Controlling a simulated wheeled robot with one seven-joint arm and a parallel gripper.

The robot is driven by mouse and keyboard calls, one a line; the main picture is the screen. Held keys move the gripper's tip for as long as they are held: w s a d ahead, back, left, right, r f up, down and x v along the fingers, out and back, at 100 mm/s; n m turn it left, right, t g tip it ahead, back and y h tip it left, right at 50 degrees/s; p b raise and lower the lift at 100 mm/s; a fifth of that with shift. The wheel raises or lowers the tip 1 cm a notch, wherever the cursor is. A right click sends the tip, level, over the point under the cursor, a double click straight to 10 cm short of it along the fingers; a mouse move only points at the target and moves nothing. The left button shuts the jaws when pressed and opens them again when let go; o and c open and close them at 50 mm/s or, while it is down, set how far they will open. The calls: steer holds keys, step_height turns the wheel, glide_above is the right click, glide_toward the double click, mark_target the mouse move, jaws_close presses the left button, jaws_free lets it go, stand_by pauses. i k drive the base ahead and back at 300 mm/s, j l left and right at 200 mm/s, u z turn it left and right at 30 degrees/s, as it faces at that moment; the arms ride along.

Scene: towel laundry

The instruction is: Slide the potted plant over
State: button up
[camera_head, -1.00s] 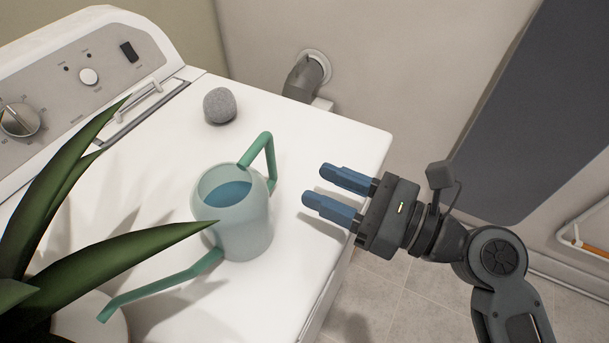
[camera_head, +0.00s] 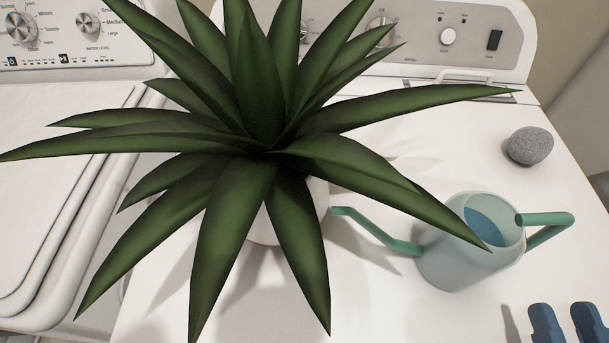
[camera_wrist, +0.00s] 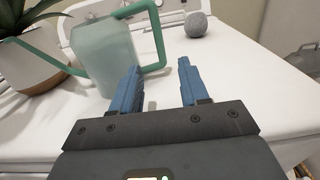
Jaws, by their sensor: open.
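The potted plant (camera_head: 262,150) has long dark green leaves and stands on top of the white machine, left of centre in the head view. Its white pot (camera_head: 262,228) is mostly hidden under the leaves. In the wrist view the pot (camera_wrist: 35,65) shows at the far left. My gripper (camera_head: 563,322) is at the lower right of the head view, with only its blue fingertips showing. In the wrist view my gripper (camera_wrist: 163,85) is open with nothing between its fingers. The watering can stands between it and the plant.
The translucent watering can (camera_head: 465,245) with green handle and spout stands right of the plant, its spout towards the pot. A grey stone-like ball (camera_head: 530,146) sits behind it at right. A second white machine (camera_head: 60,180) adjoins on the left. The front of the top is clear.

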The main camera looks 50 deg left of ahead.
mark_target(258, 147)
steer(key=k+j+z, duration=0.1)
steer(key=k+j, duration=1)
